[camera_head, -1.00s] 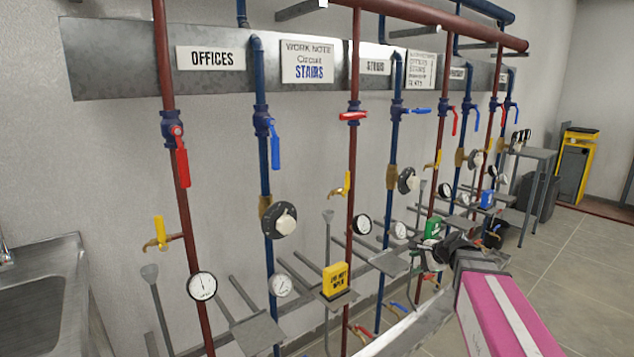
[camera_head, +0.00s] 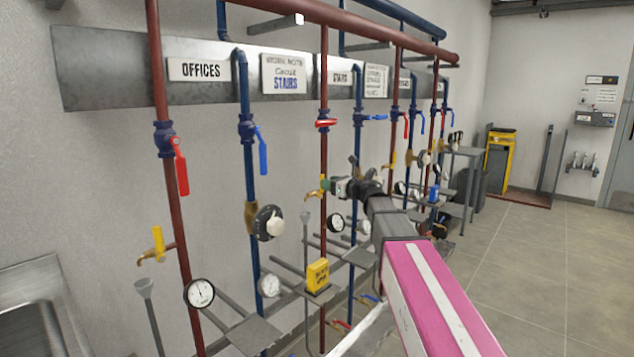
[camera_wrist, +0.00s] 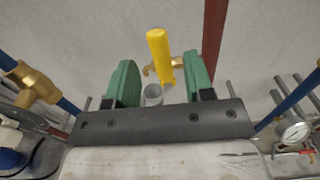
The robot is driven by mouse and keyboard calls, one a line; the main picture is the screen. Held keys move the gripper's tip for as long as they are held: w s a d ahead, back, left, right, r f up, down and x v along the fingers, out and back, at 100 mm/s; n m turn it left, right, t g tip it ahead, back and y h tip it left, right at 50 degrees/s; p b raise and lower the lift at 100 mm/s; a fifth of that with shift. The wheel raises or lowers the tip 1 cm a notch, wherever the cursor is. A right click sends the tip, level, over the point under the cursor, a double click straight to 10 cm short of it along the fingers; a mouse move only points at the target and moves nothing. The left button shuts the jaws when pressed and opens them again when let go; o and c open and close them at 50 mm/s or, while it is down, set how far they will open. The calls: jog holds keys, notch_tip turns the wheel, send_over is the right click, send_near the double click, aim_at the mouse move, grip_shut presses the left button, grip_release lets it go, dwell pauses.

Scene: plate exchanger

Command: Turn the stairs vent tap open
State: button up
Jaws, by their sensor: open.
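The stairs vent tap (camera_head: 313,194) is a small brass tap with a yellow lever on the red pipe under the STAIRS plate (camera_head: 340,76). In the wrist view its yellow lever (camera_wrist: 159,54) stands upright and its brass body (camera_wrist: 151,70) shows beside the red pipe. My gripper (camera_head: 328,187) is at the tap in the head view and hides part of it. In the wrist view my gripper (camera_wrist: 160,82) is open, with green fingers on either side of the lever and a gap at the left finger. Whether the right finger touches the tap cannot be told.
A grey funnel (camera_head: 305,216) stands below the tap, close to my fingers in the wrist view (camera_wrist: 153,95). A yellow sign block (camera_head: 318,275) sits on a shelf below. Blue pipes with valves and gauges (camera_head: 336,223) crowd both sides.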

jog(key=x, duration=0.6)
grip_shut()
